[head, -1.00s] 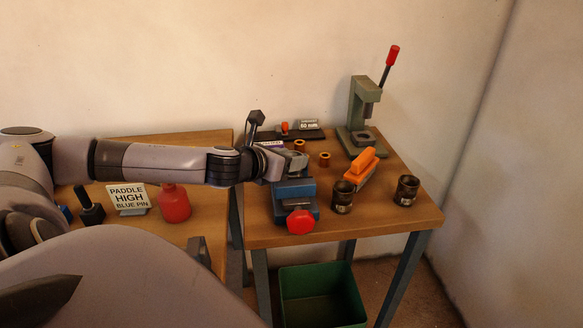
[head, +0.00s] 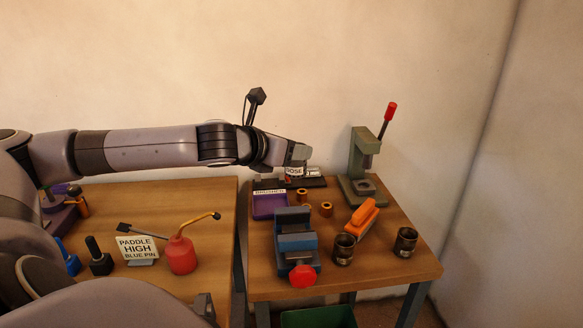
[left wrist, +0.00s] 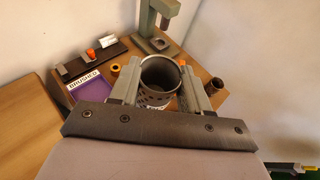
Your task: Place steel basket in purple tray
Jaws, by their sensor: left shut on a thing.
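My left gripper (head: 291,162) is shut on the steel basket and holds it up over the back of the right table. In the left wrist view the steel basket (left wrist: 160,78) is a round, perforated metal cup between the two fingers, with its open mouth showing. In the head view a white label reading "ROSE" shows at the fingers; most of the basket is hidden there. The purple tray (head: 266,207), labelled "BRUSHED", lies on the table below and left of the gripper. It also shows in the left wrist view (left wrist: 91,86), left of the basket. My right gripper is not in view.
A blue vise (head: 295,240) stands in front of the tray. Two dark metal cups (head: 344,250) (head: 405,241), an orange-topped block (head: 361,217) and a green press (head: 364,165) stand to the right. A dark rail (head: 270,183) lies behind the tray.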

